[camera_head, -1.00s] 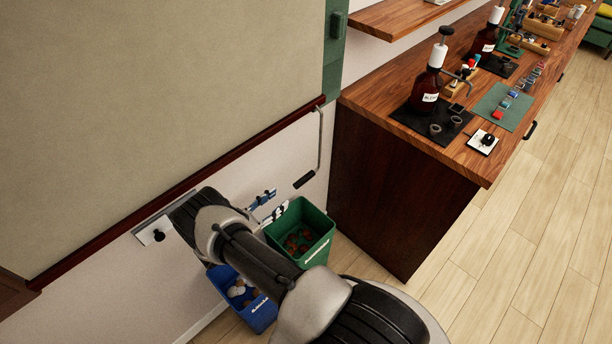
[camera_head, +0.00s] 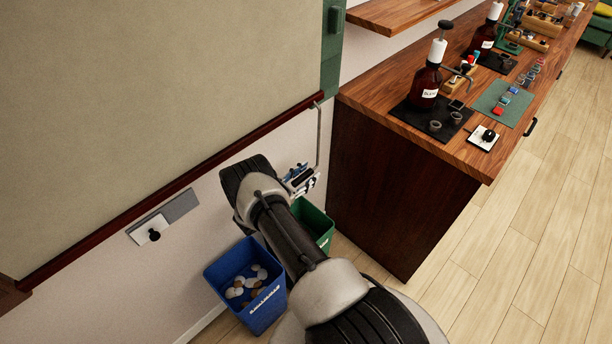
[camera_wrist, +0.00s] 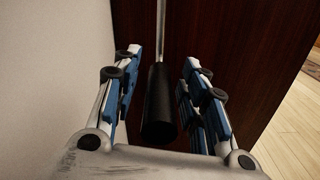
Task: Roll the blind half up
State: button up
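The beige blind (camera_head: 150,110) hangs at the left of the head view, its dark red bottom rail (camera_head: 200,172) sloping across the wall. A thin crank rod (camera_head: 319,135) hangs by the rail's right end. Its black handle (camera_wrist: 160,105) shows in the wrist view, between the fingers of my gripper (camera_wrist: 160,95). The fingers are open, one on each side of the handle, with small gaps visible. In the head view my gripper (camera_head: 302,179) is at the rod's lower end and hides the handle.
A wooden counter (camera_head: 400,180) with bottles stands just right of the crank. A blue bin (camera_head: 262,310) and a green bin (camera_head: 322,226) stand on the floor below my arm. A wall plate with a black knob (camera_head: 150,231) sits below the rail.

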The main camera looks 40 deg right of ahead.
jog(key=shift+c, duration=0.2)
grip_shut()
dwell(0.6)
